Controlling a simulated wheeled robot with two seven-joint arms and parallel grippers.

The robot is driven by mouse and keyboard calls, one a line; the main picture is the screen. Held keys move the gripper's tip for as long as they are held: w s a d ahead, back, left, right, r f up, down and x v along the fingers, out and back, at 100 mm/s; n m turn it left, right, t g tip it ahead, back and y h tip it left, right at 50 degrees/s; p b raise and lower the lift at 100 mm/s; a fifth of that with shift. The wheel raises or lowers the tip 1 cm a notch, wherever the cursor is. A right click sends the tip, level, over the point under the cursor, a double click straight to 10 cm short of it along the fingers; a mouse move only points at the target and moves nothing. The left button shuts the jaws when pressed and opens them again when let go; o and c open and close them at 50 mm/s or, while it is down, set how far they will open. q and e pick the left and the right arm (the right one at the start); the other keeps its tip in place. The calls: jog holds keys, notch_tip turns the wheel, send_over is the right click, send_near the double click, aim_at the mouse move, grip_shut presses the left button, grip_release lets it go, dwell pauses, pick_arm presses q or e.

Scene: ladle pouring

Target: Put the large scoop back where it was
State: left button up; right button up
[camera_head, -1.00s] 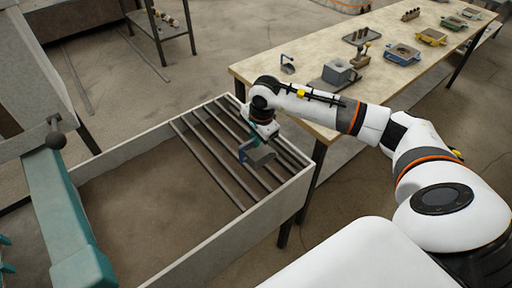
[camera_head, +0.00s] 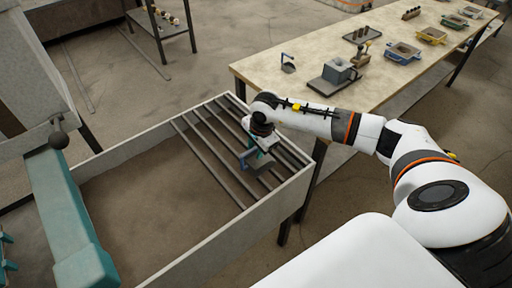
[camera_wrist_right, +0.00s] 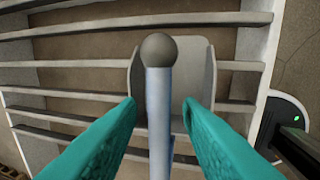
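The large scoop (camera_head: 259,165) is a grey pan with a blue handle, over the slatted end of the grey trough. In the right wrist view its blue-grey handle (camera_wrist_right: 160,120) ends in a round knob, with the pan (camera_wrist_right: 199,65) behind it above the slats. My right gripper (camera_wrist_right: 158,103) has its teal fingers on either side of the handle, with a gap showing on both sides. It is open and around the handle. The pan looks to be at the slats; exact contact is hard to tell. My left gripper is not in view.
The trough (camera_head: 190,240) has raised walls and dark slats (camera_head: 215,160) at its right end. A long table (camera_head: 300,40) beyond it holds a smaller scoop (camera_head: 288,66), a grey block on a plate (camera_head: 338,74) and several coloured moulds. A teal machine part (camera_head: 68,215) stands at left.

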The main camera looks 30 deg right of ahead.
jog(key=r, duration=0.1)
jog(key=r+b, duration=0.1)
jog(key=r, duration=0.1)
jog(key=r+b, duration=0.1)
jog(key=r, duration=0.1)
jog(key=shift+s+d+r, duration=0.1)
jog(key=shift+d+r, duration=0.05)
jog(key=shift+d, duration=0.25)
notch_tip(320, 180, up, 6)
jog(key=s+b, duration=0.1)
jog(key=shift+s+r, duration=0.15)
jog(key=shift+r, duration=0.05)
